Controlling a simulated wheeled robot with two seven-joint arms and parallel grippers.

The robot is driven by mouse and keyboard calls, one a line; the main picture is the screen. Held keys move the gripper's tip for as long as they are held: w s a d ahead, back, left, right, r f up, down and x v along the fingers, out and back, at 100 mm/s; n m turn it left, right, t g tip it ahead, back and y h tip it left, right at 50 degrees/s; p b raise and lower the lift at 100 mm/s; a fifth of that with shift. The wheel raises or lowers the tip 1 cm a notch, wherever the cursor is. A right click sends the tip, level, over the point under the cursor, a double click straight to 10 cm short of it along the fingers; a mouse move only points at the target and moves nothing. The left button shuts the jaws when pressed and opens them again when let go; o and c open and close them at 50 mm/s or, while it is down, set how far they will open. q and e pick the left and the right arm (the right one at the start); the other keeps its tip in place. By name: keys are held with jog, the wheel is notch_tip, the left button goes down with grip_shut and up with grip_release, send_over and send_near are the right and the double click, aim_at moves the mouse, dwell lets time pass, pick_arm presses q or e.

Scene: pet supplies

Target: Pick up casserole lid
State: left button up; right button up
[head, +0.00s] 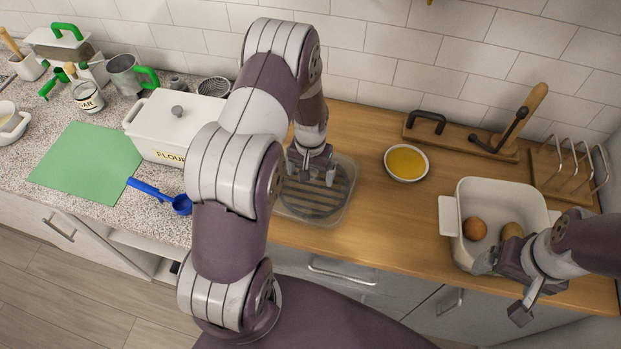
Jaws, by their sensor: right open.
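No piece is plainly marked as the casserole lid. A clear, squarish, ribbed piece (345,205) that may be the lid lies on the wooden counter, partly hidden by my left arm. My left gripper (311,172) points down over it with its fingers apart; I cannot tell whether they touch it. A white casserole dish (465,196) with side handles stands uncovered at the right and holds an orange-brown round item (474,228) and a tan one (512,231). My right gripper (503,287) is open and empty at the dish's front edge, partly overlapping it.
A yellow-filled bowl (406,162) stands between the clear piece and the dish. A wooden board (455,138) and a wire rack (570,170) are behind. A white flour box (170,122), a blue scoop (180,204) and a green mat (85,163) are left.

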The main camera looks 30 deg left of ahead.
pick_arm(q)
jog(key=shift+s+d, duration=0.1)
jog(key=shift+s, duration=0.05)
grip_shut()
jog(key=shift+r, duration=0.15)
